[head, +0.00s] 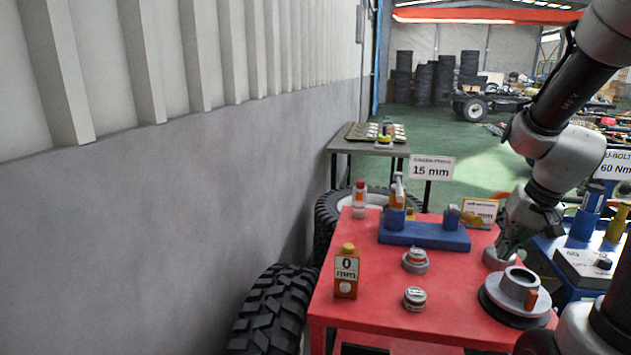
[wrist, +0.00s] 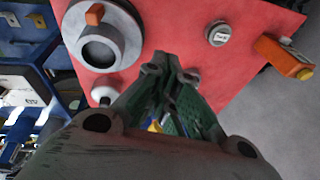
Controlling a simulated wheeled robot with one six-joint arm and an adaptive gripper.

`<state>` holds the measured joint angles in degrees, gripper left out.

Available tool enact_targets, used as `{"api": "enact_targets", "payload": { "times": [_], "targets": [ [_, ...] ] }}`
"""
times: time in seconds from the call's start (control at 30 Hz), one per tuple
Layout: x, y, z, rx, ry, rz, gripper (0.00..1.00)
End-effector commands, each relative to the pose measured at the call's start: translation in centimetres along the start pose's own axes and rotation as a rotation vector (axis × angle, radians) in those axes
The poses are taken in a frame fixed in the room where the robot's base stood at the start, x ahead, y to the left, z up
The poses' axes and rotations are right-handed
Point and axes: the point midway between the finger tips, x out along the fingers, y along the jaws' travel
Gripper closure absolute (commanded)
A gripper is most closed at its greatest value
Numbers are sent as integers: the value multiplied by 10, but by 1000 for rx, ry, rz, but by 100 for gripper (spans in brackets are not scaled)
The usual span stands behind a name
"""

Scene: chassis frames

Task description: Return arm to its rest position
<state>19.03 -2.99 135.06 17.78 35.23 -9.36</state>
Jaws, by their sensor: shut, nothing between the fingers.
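My arm comes in from the right edge of the head view and bends down over the red table (head: 385,290). My gripper (head: 506,247) points down at the table's right side, close to a pale round part (head: 497,260) that it partly overlaps in the picture. I cannot tell whether they touch. In the wrist view my gripper (wrist: 172,64) has its green-padded fingers together at the tips, with nothing between them, against the red tabletop.
A grey ring on a dark disc (head: 517,290) with an orange block stands near the gripper. Tyres (head: 272,310) and a wall (head: 150,220) lie left.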

Motion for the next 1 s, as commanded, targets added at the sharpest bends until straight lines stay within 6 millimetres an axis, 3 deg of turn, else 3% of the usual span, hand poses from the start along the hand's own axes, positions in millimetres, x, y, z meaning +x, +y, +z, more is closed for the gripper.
{"api": "enact_targets", "payload": {
  "times": [0.03,0.2,0.4,0.67,1.0],
  "targets": [
    [-15,-3,19,-25,-30,10,100],
    [-60,-11,72,-125,-92,61,100],
    [-108,-16,118,-283,-40,112,100],
    [-136,-34,128,-404,99,75,100],
    [-137,-37,128,-417,104,68,100]
  ]
}}
